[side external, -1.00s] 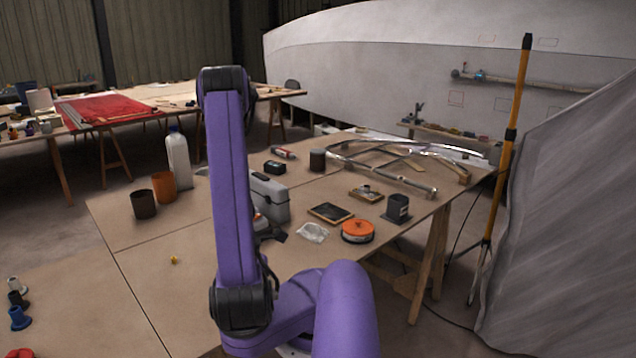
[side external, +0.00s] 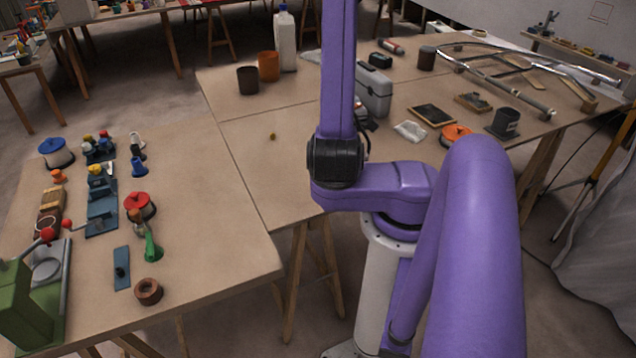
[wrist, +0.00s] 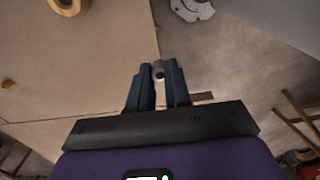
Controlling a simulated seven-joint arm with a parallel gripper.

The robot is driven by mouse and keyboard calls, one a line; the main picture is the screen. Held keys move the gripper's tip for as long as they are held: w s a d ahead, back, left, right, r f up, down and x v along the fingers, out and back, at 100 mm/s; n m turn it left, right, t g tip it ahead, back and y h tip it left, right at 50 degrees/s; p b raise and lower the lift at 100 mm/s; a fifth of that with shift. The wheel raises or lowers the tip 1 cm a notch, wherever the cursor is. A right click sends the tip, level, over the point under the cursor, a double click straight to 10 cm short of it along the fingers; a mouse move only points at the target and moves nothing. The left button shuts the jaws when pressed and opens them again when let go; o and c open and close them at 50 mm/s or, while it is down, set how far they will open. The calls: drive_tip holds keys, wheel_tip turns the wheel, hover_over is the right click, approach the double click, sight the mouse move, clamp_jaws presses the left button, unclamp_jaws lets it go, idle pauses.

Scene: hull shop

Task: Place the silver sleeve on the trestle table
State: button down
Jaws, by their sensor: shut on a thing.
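My gripper (wrist: 158,76) shows in the wrist view, with its two dark fingers closed on the silver sleeve (wrist: 158,69). The sleeve is a small, round metal piece with a dark bore, held at the fingertips. The pale wood trestle table (wrist: 100,60) lies beyond the fingers, apart from the sleeve as far as I can tell. In the side view the wooden top (side external: 205,195) stands on trestle legs. My gripper and the sleeve are out of the side view, as my arm runs out of its top edge.
The left of the top holds a red-lidded reel (side external: 140,204), a brown ring (side external: 148,291), a green machine (side external: 25,308) and several small parts. A grey toolbox (side external: 373,92), cups and a white bottle (side external: 285,40) stand farther back. Bare wood lies around a small yellow piece (side external: 273,136).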

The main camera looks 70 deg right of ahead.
drive_tip(key=shift+w+d+f, duration=0.9)
drive_tip(key=shift+w+f, duration=0.15)
drive_tip(key=shift+f, duration=0.2)
drive_tip(key=shift+w+d+f, duration=0.9)
drive_tip(key=shift+w+f, duration=0.1)
drive_tip(key=shift+f, duration=0.3)
drive_tip(key=shift+w+d+f, duration=0.9)
drive_tip(key=shift+w+f, duration=0.15)
drive_tip(key=shift+f, duration=1.6)
drive_tip(key=shift+f, duration=0.15)
drive_tip(key=c, duration=1.1)
unclamp_jaws()
